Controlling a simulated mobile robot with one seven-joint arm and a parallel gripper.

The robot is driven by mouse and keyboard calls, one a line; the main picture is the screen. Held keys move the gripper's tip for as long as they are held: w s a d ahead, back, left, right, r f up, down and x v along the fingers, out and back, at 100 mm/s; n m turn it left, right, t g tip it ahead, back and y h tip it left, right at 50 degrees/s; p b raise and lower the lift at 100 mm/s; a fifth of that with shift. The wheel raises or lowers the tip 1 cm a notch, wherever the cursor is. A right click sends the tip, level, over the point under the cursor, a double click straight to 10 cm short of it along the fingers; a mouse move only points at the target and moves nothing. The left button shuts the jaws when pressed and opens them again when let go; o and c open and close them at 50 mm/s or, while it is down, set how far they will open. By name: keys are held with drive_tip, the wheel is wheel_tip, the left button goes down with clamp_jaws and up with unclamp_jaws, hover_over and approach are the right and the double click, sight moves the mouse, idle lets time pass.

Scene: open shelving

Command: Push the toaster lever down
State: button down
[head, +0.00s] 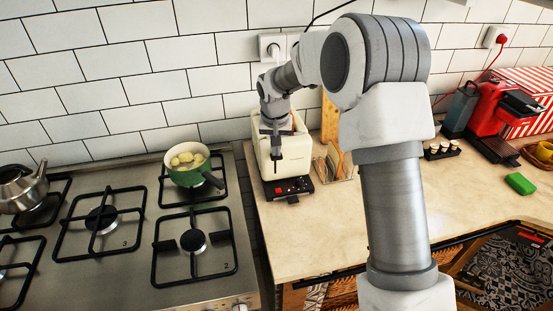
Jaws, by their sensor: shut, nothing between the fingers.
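The cream toaster (298,167) stands on the counter just right of the stove. It has a dark base panel with small red marks at its front. My gripper (277,151) is shut and points down in front of the toaster's upper front face. It covers part of that face, and I cannot tell whether it touches it. The toaster lever is not clearly visible; it may be hidden by the gripper or too small to make out.
A green pot (190,178) with yellowish food sits on the stove (125,262) to the left. A rack (345,166) stands right of the toaster. A red coffee machine (497,112) and green sponge (520,184) are farther right. Counter in front of the toaster is clear.

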drive_tip(key=shift+f, duration=0.2)
drive_tip(key=b+x, duration=0.1)
drive_tip(key=x, duration=0.1)
drive_tip(key=s+b+x, duration=0.1)
drive_tip(key=b+x, duration=0.3)
drive_tip(key=shift+s+f, duration=0.25)
drive_tip(key=shift+f, duration=0.3)
drive_tip(key=shift+r, duration=0.15)
drive_tip(key=s, duration=0.1)
drive_tip(key=s+r, duration=0.1)
drive_tip(key=s, duration=0.1)
drive_tip(key=shift+a+b, duration=0.2)
drive_tip(key=shift+b, duration=0.15)
drive_tip(key=shift+r, duration=0.15)
drive_tip(key=v, duration=1.7)
drive_tip(key=shift+p, duration=0.4)
